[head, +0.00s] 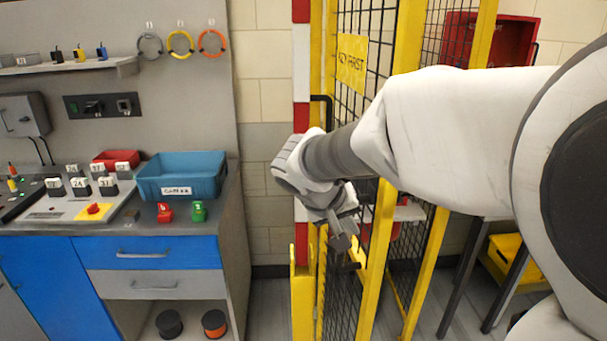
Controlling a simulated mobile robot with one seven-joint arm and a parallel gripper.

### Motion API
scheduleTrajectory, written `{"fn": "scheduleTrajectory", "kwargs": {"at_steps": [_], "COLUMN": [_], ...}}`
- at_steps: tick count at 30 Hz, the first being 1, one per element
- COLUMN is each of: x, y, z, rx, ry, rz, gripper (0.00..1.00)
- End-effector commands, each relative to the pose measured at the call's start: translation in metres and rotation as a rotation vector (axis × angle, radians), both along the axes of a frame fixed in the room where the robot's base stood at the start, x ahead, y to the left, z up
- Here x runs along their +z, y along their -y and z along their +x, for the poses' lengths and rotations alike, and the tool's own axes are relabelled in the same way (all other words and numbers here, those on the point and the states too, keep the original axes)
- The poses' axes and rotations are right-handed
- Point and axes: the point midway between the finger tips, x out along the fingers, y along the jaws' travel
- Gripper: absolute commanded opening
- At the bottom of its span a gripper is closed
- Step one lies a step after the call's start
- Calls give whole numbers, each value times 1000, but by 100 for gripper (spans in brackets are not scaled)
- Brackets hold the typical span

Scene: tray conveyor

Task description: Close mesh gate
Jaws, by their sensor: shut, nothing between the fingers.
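The mesh gate (346,92) is a black wire mesh in a yellow frame, with a yellow sign (352,62) near its top. It stands right of centre in the head view, beside a red and white striped post (301,90). My gripper (345,240) is shut and empty, pointing down in front of the mesh. I cannot tell whether it touches the gate. My arm hides much of the gate's middle.
On the left is a grey workbench with blue drawers (150,253), a blue bin (181,174) and small numbered blocks. A red box (503,38) and a yellow crate (511,256) are behind the gate at right. Floor (268,310) shows between bench and gate.

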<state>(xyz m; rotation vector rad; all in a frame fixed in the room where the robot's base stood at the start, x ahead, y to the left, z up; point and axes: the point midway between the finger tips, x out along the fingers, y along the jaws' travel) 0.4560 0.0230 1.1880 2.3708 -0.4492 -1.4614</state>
Motion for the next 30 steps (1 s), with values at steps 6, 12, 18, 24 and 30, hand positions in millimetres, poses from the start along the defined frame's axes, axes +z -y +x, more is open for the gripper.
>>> {"fn": "scheduleTrajectory", "kwargs": {"at_steps": [6,12,18,24,30], "x": [-30,-41,-42,-42,-41], "y": [16,22,23,23,28], "z": [15,22,22,22,21], "rx": [-1,0,0,0,21], "ry": [-4,-1,0,0,0], "rz": [-1,0,0,1,1], "gripper": [0,0,0,0,0]}}
